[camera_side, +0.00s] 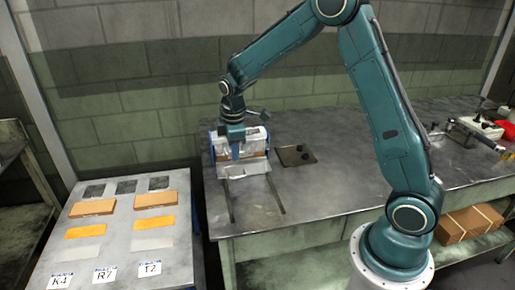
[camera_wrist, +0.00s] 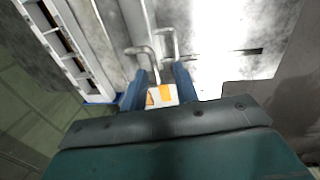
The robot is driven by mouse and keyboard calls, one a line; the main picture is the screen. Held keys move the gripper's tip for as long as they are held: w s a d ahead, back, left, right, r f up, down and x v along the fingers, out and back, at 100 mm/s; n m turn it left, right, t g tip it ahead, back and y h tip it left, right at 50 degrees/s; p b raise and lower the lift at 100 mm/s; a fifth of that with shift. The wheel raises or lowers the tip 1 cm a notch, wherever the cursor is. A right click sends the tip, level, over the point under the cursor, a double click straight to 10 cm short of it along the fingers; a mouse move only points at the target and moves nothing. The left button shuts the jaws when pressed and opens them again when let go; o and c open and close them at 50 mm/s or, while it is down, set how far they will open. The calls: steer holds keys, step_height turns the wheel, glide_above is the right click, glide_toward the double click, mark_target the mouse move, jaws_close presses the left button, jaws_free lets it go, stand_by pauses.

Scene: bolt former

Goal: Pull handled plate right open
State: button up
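The bolt former (camera_side: 256,140) is a pale, box-like unit with blue edges on the workbench. My gripper (camera_side: 236,154) points down in front of it and covers part of it. In the wrist view my gripper (camera_wrist: 159,72) shows two blue fingers spread apart. Two bent metal handles, a left one (camera_wrist: 143,50) and a right one (camera_wrist: 171,36), lie just beyond the fingertips. A bright metal plate (camera_wrist: 225,55) extends right of the right handle. I cannot tell whether a finger touches a handle. Nothing is clearly held between the fingers.
Two dark rails (camera_side: 277,195) run along the bench (camera_side: 320,195) toward its front edge. A dark square plate (camera_side: 296,155) lies right of the unit. A lower table (camera_side: 110,255) at left holds orange and brown blocks and labels. A brick wall stands behind.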

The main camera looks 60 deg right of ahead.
steer(key=shift+d+r, duration=0.1)
step_height(320, 180, up, 14)
steer(key=s+a, duration=0.1)
steer(key=shift+s+a+f, duration=0.25)
steer(key=shift+s+a, duration=0.05)
steer(key=shift+a, duration=0.05)
stand_by(0.4)
steer(key=s+a+r+m+t, duration=0.1)
steer(key=s+a+r+m, duration=0.15)
steer(key=s, duration=0.45)
steer(key=s+a+r+m+t, duration=0.1)
steer(key=s+r+m, duration=0.15)
steer(key=s, duration=0.35)
steer(key=s+a+f+m+t, duration=0.1)
steer(key=s+m, duration=0.1)
steer(key=s, duration=0.5)
steer(key=s+a+f+m+t+y, duration=0.1)
steer(key=s+a+m, duration=0.1)
steer(key=s, duration=0.4)
steer(key=shift+s, duration=0.4)
steer(key=shift+f, duration=0.1)
